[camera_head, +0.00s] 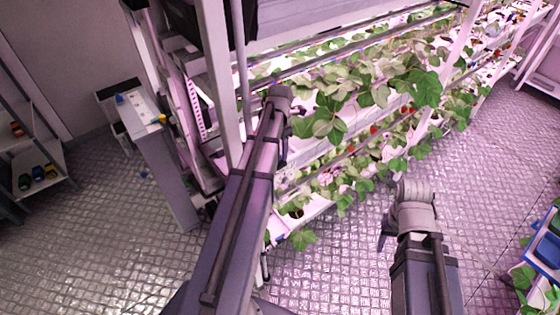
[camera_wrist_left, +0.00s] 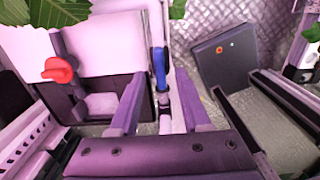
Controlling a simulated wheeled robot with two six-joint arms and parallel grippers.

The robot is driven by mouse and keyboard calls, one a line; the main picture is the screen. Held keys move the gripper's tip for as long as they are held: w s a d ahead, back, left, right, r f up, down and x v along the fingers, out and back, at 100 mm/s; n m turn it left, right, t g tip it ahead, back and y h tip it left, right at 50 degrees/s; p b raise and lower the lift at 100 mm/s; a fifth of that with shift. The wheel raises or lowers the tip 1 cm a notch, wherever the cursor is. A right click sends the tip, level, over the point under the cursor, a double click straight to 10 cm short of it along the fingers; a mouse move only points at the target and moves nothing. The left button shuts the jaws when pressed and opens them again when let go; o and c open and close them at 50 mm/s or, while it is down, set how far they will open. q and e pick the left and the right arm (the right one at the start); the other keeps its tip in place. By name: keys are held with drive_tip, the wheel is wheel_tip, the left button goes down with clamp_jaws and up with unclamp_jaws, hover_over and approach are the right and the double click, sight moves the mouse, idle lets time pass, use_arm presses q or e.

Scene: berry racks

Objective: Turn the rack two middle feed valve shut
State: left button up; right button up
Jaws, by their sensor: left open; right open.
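A valve with a blue lever handle (camera_wrist_left: 160,68) shows in the left wrist view, mounted on a pale upright pipe. The lever stands roughly upright in the picture. My left gripper (camera_wrist_left: 158,77) is open, with one finger on each side of the lever's line; I cannot tell whether either touches it. A red knob (camera_wrist_left: 60,70) is to the left of it on another pipe. In the head view my left arm reaches to the rack, and its fingers are mostly hidden. My right gripper (camera_head: 386,231) is open and empty, above the floor in front of the rack.
The berry rack (camera_head: 225,85) holds several tiers of leafy plants with red berries. Leaves (camera_wrist_left: 55,12) hang near my left gripper. A dark box (camera_wrist_left: 225,55) stands beyond the valve. A shelf (camera_head: 45,160) stands far left, and a blue crate (camera_head: 545,245) is at right.

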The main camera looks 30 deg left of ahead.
use_arm(q)
drive_tip(key=shift+f+b, duration=0.5)
drive_tip(key=shift+f, duration=0.45)
drive_tip(key=shift+c, duration=0.2)
clamp_jaws()
